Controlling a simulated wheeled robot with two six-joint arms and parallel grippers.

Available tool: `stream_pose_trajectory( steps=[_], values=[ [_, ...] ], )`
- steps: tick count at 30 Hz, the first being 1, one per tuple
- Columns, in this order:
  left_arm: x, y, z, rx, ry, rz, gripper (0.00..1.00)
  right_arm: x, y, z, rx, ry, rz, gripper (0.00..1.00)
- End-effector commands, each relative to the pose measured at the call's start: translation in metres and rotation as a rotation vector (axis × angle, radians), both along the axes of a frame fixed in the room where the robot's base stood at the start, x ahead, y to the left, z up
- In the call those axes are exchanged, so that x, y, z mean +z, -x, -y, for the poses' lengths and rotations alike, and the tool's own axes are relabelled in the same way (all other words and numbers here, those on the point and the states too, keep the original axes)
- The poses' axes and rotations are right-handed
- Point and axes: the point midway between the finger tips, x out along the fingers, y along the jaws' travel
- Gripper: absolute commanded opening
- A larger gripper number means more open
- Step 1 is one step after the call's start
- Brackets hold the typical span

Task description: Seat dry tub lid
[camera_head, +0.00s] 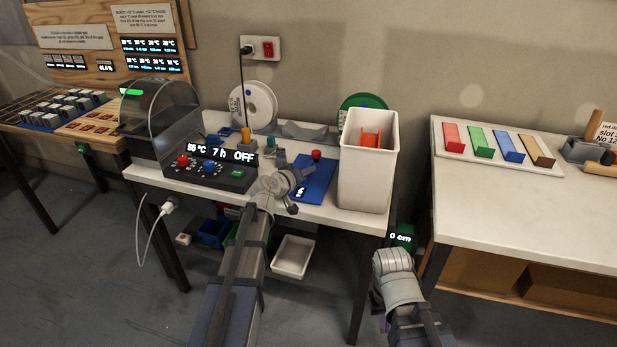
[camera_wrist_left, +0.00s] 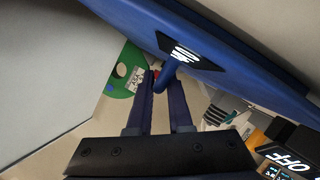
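The blue lid (camera_head: 318,180) is a flat panel with a dark label, left of the tall white tub (camera_head: 368,185) in the head view. I cannot tell whether it rests on the table. In the left wrist view the lid (camera_wrist_left: 215,45) is close and slants across the top. My left gripper (camera_head: 297,184) is beside the lid; its fingers (camera_wrist_left: 162,85) close around a blue handle on it, contact partly hidden. The tub's top is open and an orange piece (camera_head: 371,138) shows at it. My right gripper (camera_head: 392,265) is low right of the tub, its fingers hidden.
A domed dryer (camera_head: 160,115) with a display stands left on the white table. A white spool (camera_head: 252,105) and a green spool (camera_head: 352,102) stand at the back. A second table (camera_head: 500,210) with coloured blocks is right, past a gap.

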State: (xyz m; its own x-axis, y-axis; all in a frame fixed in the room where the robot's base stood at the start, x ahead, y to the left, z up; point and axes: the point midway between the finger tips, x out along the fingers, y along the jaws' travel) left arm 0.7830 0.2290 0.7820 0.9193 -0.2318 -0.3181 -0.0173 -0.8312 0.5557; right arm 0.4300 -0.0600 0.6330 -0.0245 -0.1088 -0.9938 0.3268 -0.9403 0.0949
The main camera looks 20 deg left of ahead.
Motion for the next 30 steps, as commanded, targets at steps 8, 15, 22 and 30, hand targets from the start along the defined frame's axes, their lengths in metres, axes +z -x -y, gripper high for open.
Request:
stream_pose_trajectory(
  steps=[8, 15, 22, 30],
  values=[
    [0.000, 0.000, 0.000, 0.000, 0.000, 0.000, 0.00, 0.000, 0.000, 0.000, 0.000, 0.000, 0.000, 0.00],
    [0.000, 0.000, 0.000, 0.000, 0.000, 0.000, 0.00, 0.000, 0.000, 0.000, 0.000, 0.000, 0.000, 0.00],
    [0.000, 0.000, 0.000, 0.000, 0.000, 0.000, 0.00, 0.001, 0.000, 0.000, 0.000, 0.000, 0.000, 0.00],
    [0.016, 0.000, 0.000, 0.000, 0.000, 0.000, 0.00, 0.016, 0.000, 0.000, 0.000, 0.000, 0.000, 0.00]
  ],
)
